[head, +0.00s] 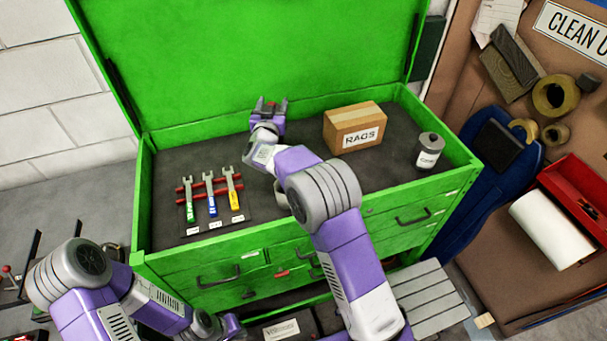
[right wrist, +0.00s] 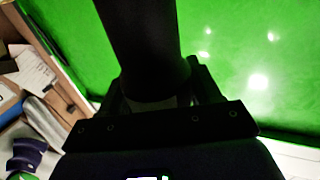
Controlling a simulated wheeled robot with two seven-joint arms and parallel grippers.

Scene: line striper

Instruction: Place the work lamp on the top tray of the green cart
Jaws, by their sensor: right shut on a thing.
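The green cart (head: 190,282) has its lid raised. Its dark-lined top tray (head: 295,118) is open to view. My right gripper (head: 270,103) is over the back middle of the tray, left of the rags box. It is shut on a dark cylindrical thing, seen large in the right wrist view (right wrist: 143,45), which looks like the work lamp. Most of that thing is hidden in the head view, and I cannot tell if it touches the tray. My left gripper (head: 232,326) is low in front of the cart, and its fingers are not clear.
On the tray stand a cardboard rags box (head: 354,128), a grey can (head: 429,150) at the right and several wrenches on a red rack (head: 210,190) at the left. The raised green lid (head: 250,50) closes off the back. A brown bench with a paper roll (head: 552,229) is at the right.

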